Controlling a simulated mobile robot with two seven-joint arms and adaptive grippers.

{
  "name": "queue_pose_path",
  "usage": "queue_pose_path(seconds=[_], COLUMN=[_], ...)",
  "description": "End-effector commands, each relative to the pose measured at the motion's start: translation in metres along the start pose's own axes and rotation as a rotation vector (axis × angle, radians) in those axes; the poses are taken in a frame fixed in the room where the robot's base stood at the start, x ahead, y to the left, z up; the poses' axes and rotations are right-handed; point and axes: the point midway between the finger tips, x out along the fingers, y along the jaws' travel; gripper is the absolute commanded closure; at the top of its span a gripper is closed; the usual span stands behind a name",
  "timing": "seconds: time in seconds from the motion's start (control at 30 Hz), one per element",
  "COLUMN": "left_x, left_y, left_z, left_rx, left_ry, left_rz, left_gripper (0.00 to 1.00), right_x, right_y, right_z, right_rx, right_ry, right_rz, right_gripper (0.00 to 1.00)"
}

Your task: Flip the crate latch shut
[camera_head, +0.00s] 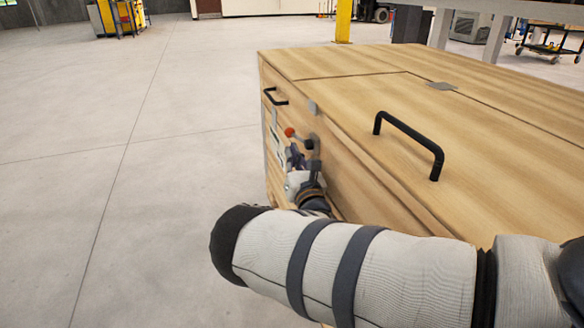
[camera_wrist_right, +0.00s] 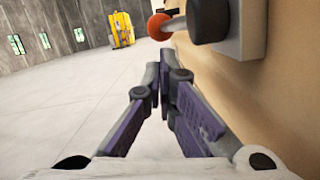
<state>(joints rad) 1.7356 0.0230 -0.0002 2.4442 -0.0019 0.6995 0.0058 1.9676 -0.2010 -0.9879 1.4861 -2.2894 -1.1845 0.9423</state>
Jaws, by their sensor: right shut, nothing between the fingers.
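The wooden crate (camera_head: 330,137) stands at the right in the head view, its front side facing left. The latch (camera_head: 308,144) is on that front side, a dark lever with a red-orange ball knob (camera_head: 289,132). In the right wrist view the red knob (camera_wrist_right: 158,26) and the grey latch plate (camera_wrist_right: 247,28) show close at the top. My right gripper (camera_head: 293,152) is beside the latch, just below the knob. In the right wrist view its fingers (camera_wrist_right: 164,75) are shut and empty, with a gap visible between fingertips and knob. My left gripper is not in view.
A black handle (camera_head: 410,140) rises from the crate lid, and a smaller black handle (camera_head: 274,96) is on the front side. A flat grey plate (camera_head: 441,86) lies on the lid. The floor (camera_head: 100,180) left of the crate is clear.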

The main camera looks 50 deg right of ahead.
Motion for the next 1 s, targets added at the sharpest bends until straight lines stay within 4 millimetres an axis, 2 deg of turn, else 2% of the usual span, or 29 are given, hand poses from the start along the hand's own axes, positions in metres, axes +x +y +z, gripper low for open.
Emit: queue_pose_path(seconds=[0.13, 0.53, 1.0], left_x=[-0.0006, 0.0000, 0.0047], left_y=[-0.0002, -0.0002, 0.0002], left_z=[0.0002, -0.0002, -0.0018], left_rx=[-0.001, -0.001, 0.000], left_ry=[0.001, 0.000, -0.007], left_rz=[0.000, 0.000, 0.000], left_gripper=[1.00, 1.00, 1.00], right_x=[0.0015, 0.0012, 0.0011], right_y=[0.0001, -0.0003, -0.0021], right_z=[0.0081, 0.0078, 0.0106], right_rx=[0.001, 0.000, 0.003], right_ry=[0.000, -0.004, -0.089], right_rz=[0.000, 0.001, 0.016], right_gripper=[1.00, 1.00, 1.00])
